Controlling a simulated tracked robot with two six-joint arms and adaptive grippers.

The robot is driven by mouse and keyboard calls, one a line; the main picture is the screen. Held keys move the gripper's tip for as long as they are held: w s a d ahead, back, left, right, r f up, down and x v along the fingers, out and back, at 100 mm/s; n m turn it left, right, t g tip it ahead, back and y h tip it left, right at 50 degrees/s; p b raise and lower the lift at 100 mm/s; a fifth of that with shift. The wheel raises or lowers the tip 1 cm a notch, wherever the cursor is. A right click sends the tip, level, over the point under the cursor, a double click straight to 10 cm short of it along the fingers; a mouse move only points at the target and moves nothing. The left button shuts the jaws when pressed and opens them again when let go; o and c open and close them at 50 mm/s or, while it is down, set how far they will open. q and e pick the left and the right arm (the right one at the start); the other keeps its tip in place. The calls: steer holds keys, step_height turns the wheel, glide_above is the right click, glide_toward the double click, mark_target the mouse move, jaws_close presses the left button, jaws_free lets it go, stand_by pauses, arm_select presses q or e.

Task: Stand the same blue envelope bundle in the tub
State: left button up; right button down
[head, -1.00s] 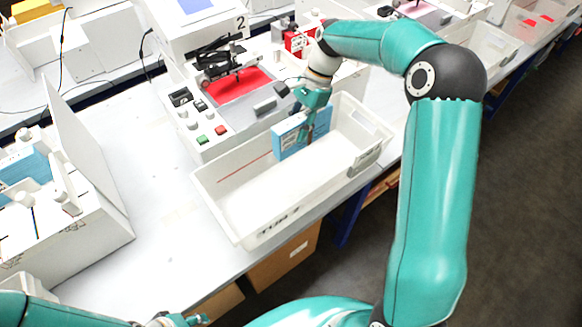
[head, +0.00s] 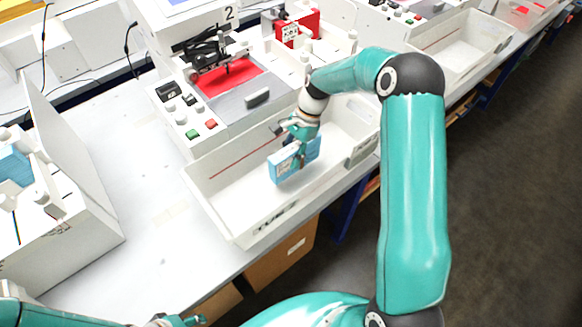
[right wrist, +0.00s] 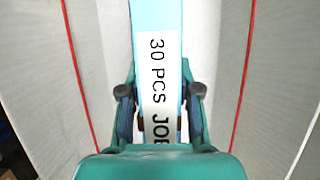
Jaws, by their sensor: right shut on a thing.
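The blue envelope bundle (head: 284,167) is held upright on edge inside the white tub (head: 229,212). My right gripper (head: 299,157) is shut on it from above. In the right wrist view the bundle (right wrist: 160,60) runs between the two fingers (right wrist: 159,112), its white label reading "30 PCS JO…". The tub's inner walls, each with a red line, show on both sides, apart from the bundle. I cannot tell whether the bundle's lower edge touches the tub floor. My left gripper (head: 180,321) is only partly in view at the bottom edge, its fingers unclear.
The plotter (head: 228,85) marked 2, with a red sheet and buttons, stands right behind the tub. A white box with an open lid (head: 75,160) is at the left. The bench (head: 150,225) between them is clear. Another white tub (head: 460,55) stands at the back right.

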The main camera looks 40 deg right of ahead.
mark_target(298, 144)
step_height(298, 144, down, 4)
steer(key=b, duration=0.2)
steer(key=shift+f+b, duration=0.1)
steer(key=shift+b, duration=0.3)
steer(key=c, duration=0.8)
jaws_free()
steer(key=shift+a, duration=0.1)
steer(key=p+v, duration=0.7)
steer(key=v, duration=0.2)
steer(key=shift+r, duration=0.45)
steer(key=shift+v, duration=1.2)
